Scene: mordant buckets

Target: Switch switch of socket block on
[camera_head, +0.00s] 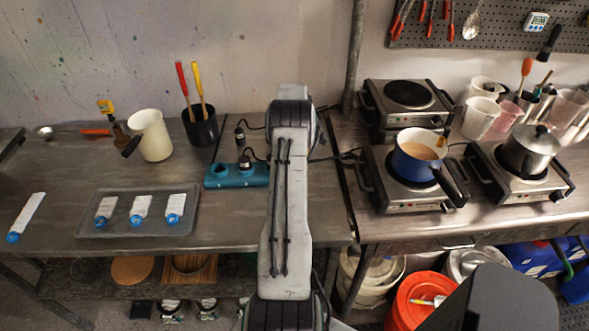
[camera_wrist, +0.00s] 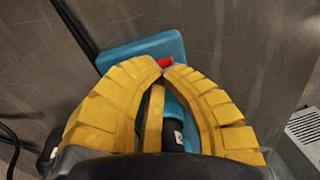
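The teal socket block (camera_head: 230,182) lies on the left metal table in the head view, its right end hidden behind my arm. Its teal end also shows in the wrist view (camera_wrist: 142,52), beyond and beneath my fingers. The red switch (camera_wrist: 165,61) shows at my fingertips. Whether it is on or off cannot be told. My gripper (camera_wrist: 163,72) has two yellow fingers curving together, tips nearly meeting just at the switch. It appears shut with nothing held; contact with the switch cannot be told. In the head view my gripper is hidden behind the arm.
Dark plugs (camera_head: 244,162) with cables stand at the block. A black pot (camera_head: 200,128) with tools and a cream jug (camera_head: 150,136) stand behind. Hot plates (camera_head: 405,100) and a blue pan (camera_head: 410,165) stand right.

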